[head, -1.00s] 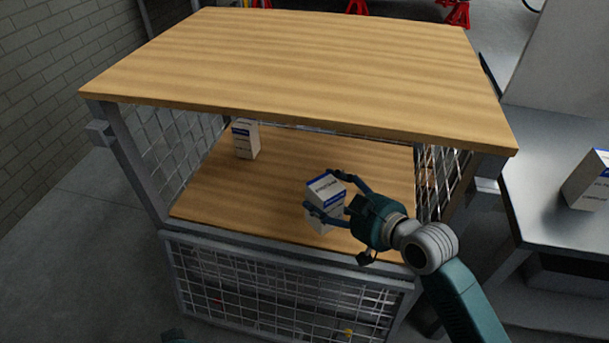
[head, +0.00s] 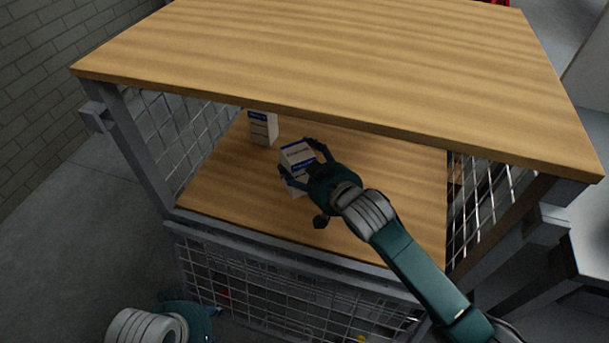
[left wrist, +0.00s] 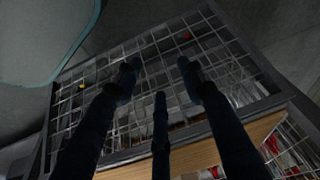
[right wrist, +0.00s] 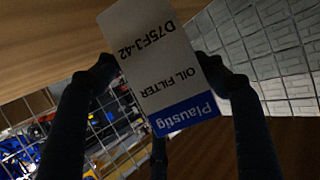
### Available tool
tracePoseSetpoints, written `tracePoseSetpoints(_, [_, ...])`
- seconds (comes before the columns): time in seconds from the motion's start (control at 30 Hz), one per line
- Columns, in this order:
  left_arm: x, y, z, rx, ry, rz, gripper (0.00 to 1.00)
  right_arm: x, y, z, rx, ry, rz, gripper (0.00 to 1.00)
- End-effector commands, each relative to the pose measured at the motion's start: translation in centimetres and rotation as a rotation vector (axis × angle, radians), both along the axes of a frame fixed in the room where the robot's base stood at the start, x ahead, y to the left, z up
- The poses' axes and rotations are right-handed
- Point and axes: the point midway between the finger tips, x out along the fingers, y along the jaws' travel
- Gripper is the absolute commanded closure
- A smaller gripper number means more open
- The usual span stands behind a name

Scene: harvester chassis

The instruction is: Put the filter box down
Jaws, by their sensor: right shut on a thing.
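The filter box (head: 297,158), white with a blue band, is in my right gripper (head: 302,168) over the shelf (head: 235,195). In the right wrist view the box (right wrist: 160,60) reads "OIL FILTER" and sits between the fingers (right wrist: 158,85). I cannot tell whether its base touches the shelf. A second similar box (head: 262,128) stands on the shelf further back, its top hidden by the upper board. My left gripper (head: 195,318) is low at the bottom left of the head view, outside the cage. In the left wrist view its fingers (left wrist: 160,80) are apart and empty.
The wooden top board (head: 330,65) overhangs the shelf. Mesh side panels (head: 180,135) and corner posts bound it. A mesh front panel (head: 270,285) lies below the shelf's front edge. The shelf right of my right gripper and at its front left is bare.

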Motion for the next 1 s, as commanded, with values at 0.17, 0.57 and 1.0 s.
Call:
tracePoseSetpoints(0.17, [0.7,-0.2,-1.1,-0.005,-0.024,-0.002,0.6,0.0,0.0,-3.0,0.0,0.0,0.001,0.72])
tracePoseSetpoints(0.57, [2.7,-0.7,-0.6,-0.02,-0.101,-0.009,0.6,0.0,0.0,-4.2,0.002,-0.003,0.001,0.72])
tracePoseSetpoints(1.0, [2.8,-0.7,-0.6,-0.02,-0.104,-0.009,0.6,-0.1,0.0,-4.6,-0.001,0.002,0.0,0.11])
